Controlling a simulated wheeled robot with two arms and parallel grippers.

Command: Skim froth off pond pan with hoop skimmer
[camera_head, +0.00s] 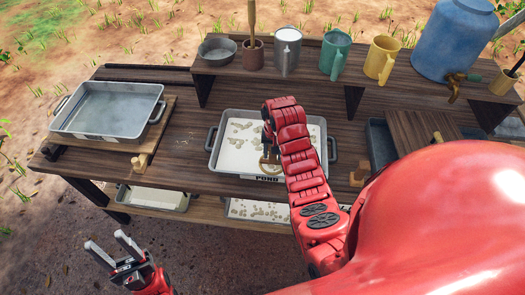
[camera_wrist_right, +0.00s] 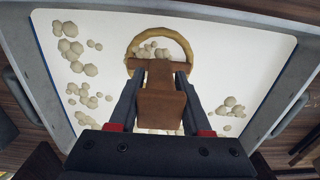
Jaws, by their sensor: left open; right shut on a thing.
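The pond pan (camera_head: 214,158) is a grey metal pan of white liquid in the middle of the table, marked POND. Clumps of tan froth (camera_head: 240,127) float in it, and they show at left and right in the right wrist view (camera_wrist_right: 90,70). My right gripper (camera_wrist_right: 158,85) is shut on the brown handle of the hoop skimmer (camera_wrist_right: 185,45), over the pan. Froth shows inside the hoop; I cannot tell whether the hoop touches the liquid. In the head view my right arm hides part of the pan. My left gripper (camera_head: 110,252) is open and empty, low at the front left.
An empty grey pan (camera_head: 70,108) sits on a wooden board at the left. A back shelf (camera_head: 215,72) holds a bowl, mugs and a blue barrel (camera_head: 450,40). More pans (camera_head: 152,198) lie on a lower shelf. Bare table lies between the two upper pans.

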